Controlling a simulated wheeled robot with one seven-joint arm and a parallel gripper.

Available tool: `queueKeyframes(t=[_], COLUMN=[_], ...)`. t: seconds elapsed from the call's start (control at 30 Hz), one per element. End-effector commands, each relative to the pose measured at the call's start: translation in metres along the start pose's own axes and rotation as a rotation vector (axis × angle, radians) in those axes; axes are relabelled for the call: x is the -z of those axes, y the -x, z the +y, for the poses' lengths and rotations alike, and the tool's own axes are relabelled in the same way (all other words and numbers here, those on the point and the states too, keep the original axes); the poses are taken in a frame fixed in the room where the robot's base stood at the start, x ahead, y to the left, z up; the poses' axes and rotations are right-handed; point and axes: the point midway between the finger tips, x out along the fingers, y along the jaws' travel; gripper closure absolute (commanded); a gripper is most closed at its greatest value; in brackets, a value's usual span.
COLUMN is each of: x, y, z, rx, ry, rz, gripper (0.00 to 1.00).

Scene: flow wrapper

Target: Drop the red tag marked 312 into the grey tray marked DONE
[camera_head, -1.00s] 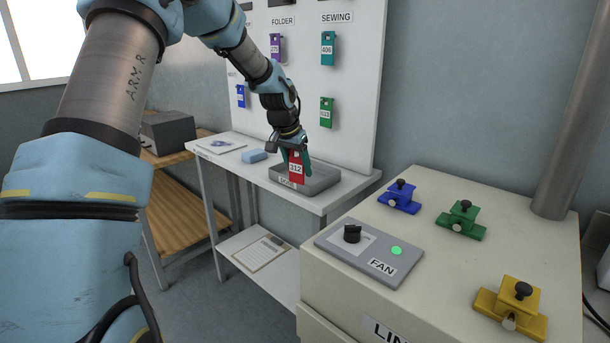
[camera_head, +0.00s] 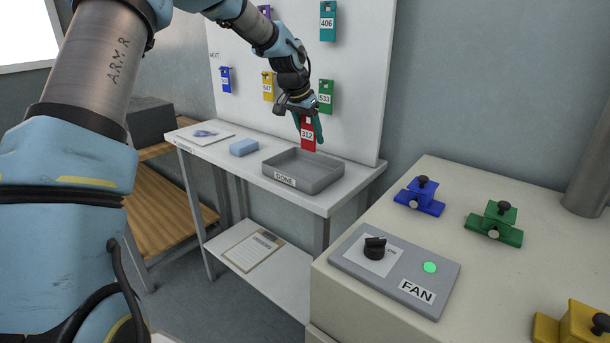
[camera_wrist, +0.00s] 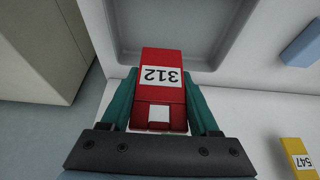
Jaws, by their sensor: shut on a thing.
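My gripper (camera_head: 306,118) is shut on the red tag marked 312 (camera_head: 308,136), which hangs below its teal fingers. In the head view the tag shows above the back rim of the grey tray marked DONE (camera_head: 285,181); the tray looks empty. In the wrist view the tag (camera_wrist: 160,92) is between the two fingers of my gripper (camera_wrist: 160,80), its number upside down. Its far end overlaps the edge of the tray (camera_wrist: 215,25) there. The exact height of the tag over the tray is hard to tell.
A blue block (camera_head: 243,147) and a paper (camera_head: 205,134) lie left of the tray on the white table (camera_head: 225,165). A white board (camera_head: 350,100) with several hanging tags stands behind. A machine top with a FAN panel (camera_head: 395,268) and coloured clamps is at right.

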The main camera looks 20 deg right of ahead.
Motion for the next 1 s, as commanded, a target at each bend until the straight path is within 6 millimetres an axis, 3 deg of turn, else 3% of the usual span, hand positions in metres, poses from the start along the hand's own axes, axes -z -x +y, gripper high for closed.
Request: queueKeyframes(t=[0.03,0.2,0.57,0.6,0.9,1.0], x=[-0.005,-0.011,-0.013,-0.013,-0.013,-0.013], y=[-0.011,-0.027,-0.031,-0.031,-0.031,-0.031], z=[0.000,0.000,0.000,0.000,0.000,0.000], rx=[-0.001,0.000,0.000,0.000,0.001,0.001], ry=[0.000,0.001,0.001,0.001,0.001,0.001], rz=[-0.001,0.001,0.001,0.001,0.001,0.001], gripper=[0.91,0.91,0.91,0.37,0.03,0.03])
